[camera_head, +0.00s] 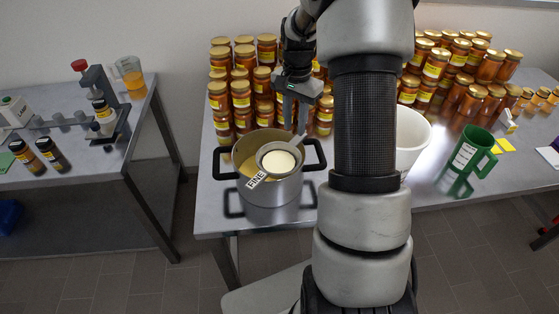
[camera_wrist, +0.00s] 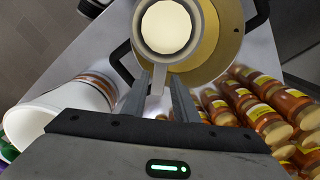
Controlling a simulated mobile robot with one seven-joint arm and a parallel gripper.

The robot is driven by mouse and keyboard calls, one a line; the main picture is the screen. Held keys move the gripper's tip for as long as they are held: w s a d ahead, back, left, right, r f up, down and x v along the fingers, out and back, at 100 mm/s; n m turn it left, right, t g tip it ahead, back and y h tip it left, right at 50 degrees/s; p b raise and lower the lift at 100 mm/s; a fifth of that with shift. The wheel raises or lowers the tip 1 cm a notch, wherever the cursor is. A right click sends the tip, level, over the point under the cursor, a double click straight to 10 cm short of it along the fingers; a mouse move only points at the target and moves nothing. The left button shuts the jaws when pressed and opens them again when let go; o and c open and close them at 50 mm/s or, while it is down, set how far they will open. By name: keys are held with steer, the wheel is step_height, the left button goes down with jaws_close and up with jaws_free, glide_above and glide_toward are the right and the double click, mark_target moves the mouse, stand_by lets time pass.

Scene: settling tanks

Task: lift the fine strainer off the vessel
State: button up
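The fine strainer (camera_head: 279,159) is a round sieve with a pale, cream-coloured inside and a white tag reading FINE. It rests over the mouth of the vessel (camera_head: 272,192), a steel pot with black side handles. The strainer's short handle points up and right, towards my gripper (camera_head: 296,120). In the wrist view the strainer (camera_wrist: 166,27) sits over the pot's yellowish interior (camera_wrist: 222,35). My gripper (camera_wrist: 158,78) is open there, with the grey handle end between its two fingers and a narrow gap visible. Contact with the handle cannot be told.
Several honey jars (camera_head: 241,92) stand stacked close behind the pot. A separate table (camera_head: 75,150) with jars and a stand is at the left.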

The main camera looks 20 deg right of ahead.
mark_target(293, 143)
step_height(293, 143, down, 8)
steer(key=shift+f+p, duration=0.1)
steer(key=shift+p, duration=0.35)
jaws_close()
